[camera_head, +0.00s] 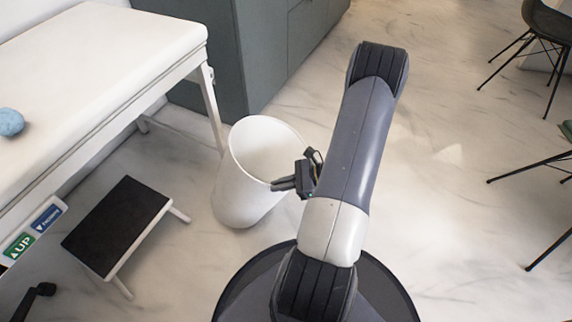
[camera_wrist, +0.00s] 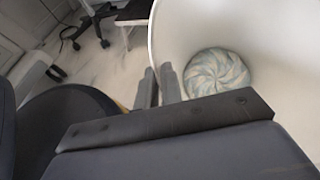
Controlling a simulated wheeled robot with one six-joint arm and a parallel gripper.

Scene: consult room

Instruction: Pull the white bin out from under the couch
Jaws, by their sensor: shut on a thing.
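The white bin (camera_head: 240,195) stands on the floor just right of the couch's (camera_head: 100,60) near right leg, clear of the couch top. It looks tilted, with its open top leaning to the right. My gripper (camera_head: 280,185) is shut on the right side of the bin's rim. In the wrist view my gripper's fingers (camera_wrist: 158,74) pinch the wall of the bin (camera_wrist: 275,50). A round, swirled blue-white thing (camera_wrist: 215,72) shows inside the bin there. The bin's underside is hidden.
A black-topped step stool (camera_head: 118,225) stands left of the bin. A grey cabinet (camera_head: 215,60) is behind it. A blue ball (camera_head: 10,122) lies on the couch. Black chairs (camera_head: 548,25) stand at the right. The floor (camera_head: 450,190) right of my arm is open.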

